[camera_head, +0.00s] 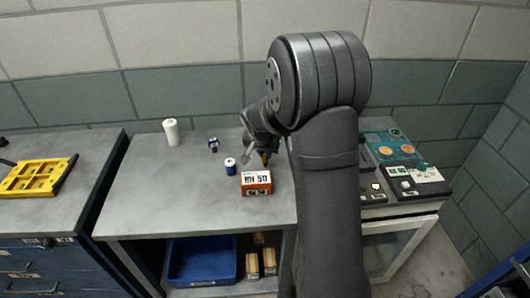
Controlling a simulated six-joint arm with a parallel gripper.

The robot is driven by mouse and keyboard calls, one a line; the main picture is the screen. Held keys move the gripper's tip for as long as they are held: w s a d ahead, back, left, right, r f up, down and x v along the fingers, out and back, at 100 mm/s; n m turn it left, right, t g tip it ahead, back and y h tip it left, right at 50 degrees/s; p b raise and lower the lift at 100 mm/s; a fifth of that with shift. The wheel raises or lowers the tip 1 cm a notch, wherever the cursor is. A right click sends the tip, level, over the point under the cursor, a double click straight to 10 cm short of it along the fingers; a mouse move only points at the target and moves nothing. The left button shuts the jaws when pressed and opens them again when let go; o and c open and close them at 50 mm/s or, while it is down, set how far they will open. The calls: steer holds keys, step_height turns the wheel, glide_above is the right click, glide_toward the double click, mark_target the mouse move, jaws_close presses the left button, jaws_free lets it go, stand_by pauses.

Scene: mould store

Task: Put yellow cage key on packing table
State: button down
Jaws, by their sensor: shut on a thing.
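My gripper (263,152) is over the grey middle table (150,205), behind the orange-and-white box. A small yellow-orange piece (265,158) shows at its fingertips, and the gripper is shut on it. The piece is mostly hidden and too small to make out its shape, so I cannot confirm that it is the yellow cage key. I cannot tell whether it touches the tabletop. No label shows which table is the packing table.
An orange-and-white box (256,183), a blue-and-white spool (230,165), a small blue item (213,145) and a white cylinder (171,132) stand on the middle table. A yellow tray (38,177) lies left; a teal panel (391,147) stands right. The table's front left is clear.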

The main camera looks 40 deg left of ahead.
steer(key=shift+f, duration=0.15)
steer(key=c, duration=1.4)
jaws_free()
steer(key=v, duration=1.2)
